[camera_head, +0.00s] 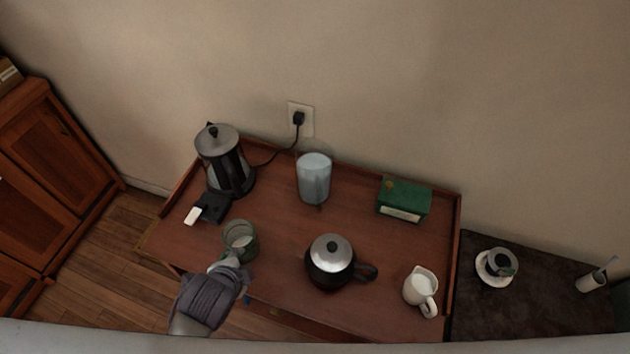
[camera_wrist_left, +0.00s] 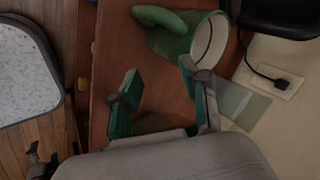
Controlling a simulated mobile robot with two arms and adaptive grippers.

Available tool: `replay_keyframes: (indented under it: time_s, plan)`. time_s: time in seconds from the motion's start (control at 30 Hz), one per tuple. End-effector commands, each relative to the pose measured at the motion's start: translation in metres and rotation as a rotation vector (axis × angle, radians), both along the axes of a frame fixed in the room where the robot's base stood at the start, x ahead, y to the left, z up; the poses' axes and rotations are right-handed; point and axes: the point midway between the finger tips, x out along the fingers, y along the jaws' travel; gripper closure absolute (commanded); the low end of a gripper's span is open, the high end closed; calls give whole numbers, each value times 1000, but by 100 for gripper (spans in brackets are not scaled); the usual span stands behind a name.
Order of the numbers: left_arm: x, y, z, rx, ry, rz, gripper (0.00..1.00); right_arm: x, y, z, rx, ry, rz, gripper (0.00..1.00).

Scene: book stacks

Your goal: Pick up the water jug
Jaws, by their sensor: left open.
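A clear vessel (camera_head: 314,180) with a bluish tint stands upright at the back middle of the tray table (camera_head: 265,272); it may be the water jug. I cannot tell for certain which one is the jug. My left gripper (camera_head: 232,262) is at the front edge of the table, overlapping the green glass's near side. Its fingers (camera_wrist_left: 160,92) are apart with nothing held between them.
A kettle (camera_head: 222,160) stands at back left, its cord running to a wall outlet (camera_head: 300,118). A black teapot (camera_head: 331,262), a white creamer (camera_head: 420,289) and a green box (camera_head: 403,199) occupy the right half. A dark part (camera_wrist_left: 44,162) at lower left may be my right gripper.

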Motion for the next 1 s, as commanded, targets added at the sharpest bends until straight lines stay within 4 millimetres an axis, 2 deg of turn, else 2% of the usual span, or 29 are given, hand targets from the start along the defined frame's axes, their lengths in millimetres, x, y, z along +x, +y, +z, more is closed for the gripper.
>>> replay_keyframes:
  time_s: [0.17, 0.23, 0.4, 0.5, 0.6, 0.73, 1.0]
  plan:
    - [34, -31, 34, 395, -230, -535, 55, -2, 1, -1, 2, 1, 0, 0]
    - [45, -48, 45, 603, -336, -768, 55, -3, 2, -2, 3, 3, -1, 0]
    - [55, -84, 57, 1074, -551, -1213, 55, -2, 6, -2, 8, 1, -1, 0]
    - [55, -98, 59, 1276, -638, -1373, 55, 1, 8, -2, 10, -3, -2, 0]
    - [54, -107, 59, 1401, -689, -1463, 55, 2, 8, -2, 11, -6, -2, 0]
    - [61, -115, 56, 1464, -714, -1504, 55, 2, 8, -1, 11, -6, -2, 0]
    - [106, -135, 37, 1463, -714, -1503, 55, 2, 6, 2, 8, -5, -1, 0]
